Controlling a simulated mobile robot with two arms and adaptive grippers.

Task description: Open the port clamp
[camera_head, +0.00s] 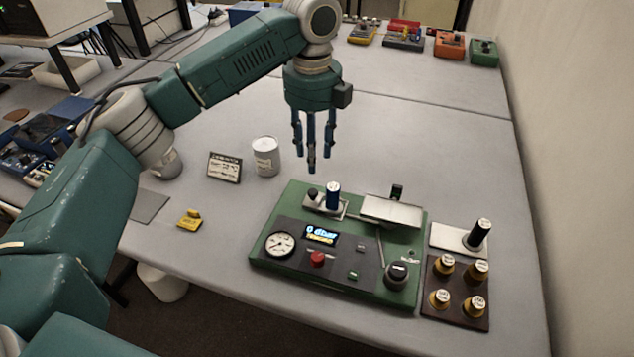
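A green device panel (262,238) sits on the table with a round gauge, a lit display and a red button. On its back left, a small grey fixture (340,212) carries a blue cylinder (333,195) with a white top and a short dark knob. At its back right is a silver plate (390,211) with a dark upright handle (396,193). I cannot tell which of these is the port clamp. My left gripper (313,152) points down above and behind the panel, fingers apart and empty, touching nothing. My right gripper is not in view.
The wall bounds the right.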

